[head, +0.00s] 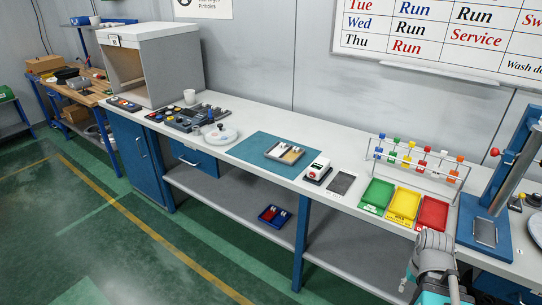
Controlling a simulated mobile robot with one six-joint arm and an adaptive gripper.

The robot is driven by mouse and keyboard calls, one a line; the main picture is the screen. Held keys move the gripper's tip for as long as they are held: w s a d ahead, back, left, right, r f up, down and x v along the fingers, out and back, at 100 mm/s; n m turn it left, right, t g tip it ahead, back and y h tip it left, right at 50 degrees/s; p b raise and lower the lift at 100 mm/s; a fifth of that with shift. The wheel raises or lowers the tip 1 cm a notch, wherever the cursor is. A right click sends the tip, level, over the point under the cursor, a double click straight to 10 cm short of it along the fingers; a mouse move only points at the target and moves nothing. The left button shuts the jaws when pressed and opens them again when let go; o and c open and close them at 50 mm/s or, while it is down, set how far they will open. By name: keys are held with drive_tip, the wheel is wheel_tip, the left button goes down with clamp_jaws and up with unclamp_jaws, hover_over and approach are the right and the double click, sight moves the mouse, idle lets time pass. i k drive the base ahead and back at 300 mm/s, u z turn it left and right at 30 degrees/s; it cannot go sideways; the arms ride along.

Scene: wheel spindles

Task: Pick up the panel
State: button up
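No thing in view is clearly marked as the panel. A flat dark grey plate (342,184) lies on the bench between the white-and-red device and the green tray. A small light tray-like piece (284,153) with parts on it lies on the teal mat. A board with dark modules (190,118) lies farther left. I cannot tell which of these is the panel. Part of my grey and teal arm shows at the bottom right, in front of the bench. My gripper's fingers do not show, and nothing held is visible.
Floor at left is clear.

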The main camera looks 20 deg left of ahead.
sight(281, 148)
drive_tip(key=u, duration=0.9)
